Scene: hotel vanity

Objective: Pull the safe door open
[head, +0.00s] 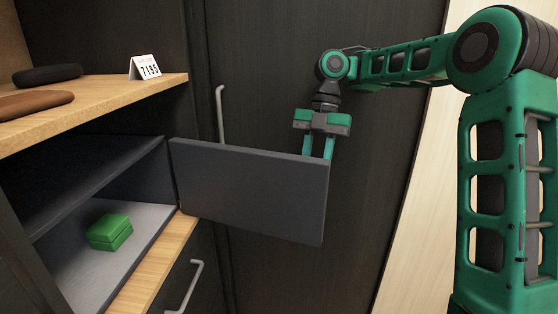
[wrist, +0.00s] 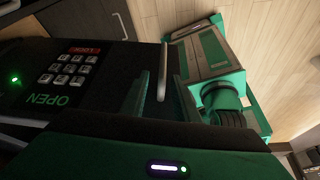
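The safe door (head: 250,190) is a dark grey slab standing wide open, swung out to the right of the safe (head: 130,225). In the head view I see its inner face. The wrist view shows its outer side (wrist: 105,75) with a keypad, a red display, a green light and the word OPEN. A grey bar handle (wrist: 163,70) is on that side, hidden in the head view. My gripper (head: 318,147) is behind the door near its free edge, its fingertips hidden there. In the wrist view its fingers (wrist: 161,85) are apart on either side of the handle, with gaps visible.
A green box (head: 109,232) sits inside the safe. A wooden shelf (head: 110,90) above holds a number card (head: 145,67) and dark and brown rounded items. A tall cabinet door with a handle (head: 220,115) is behind; a drawer handle (head: 187,287) is below.

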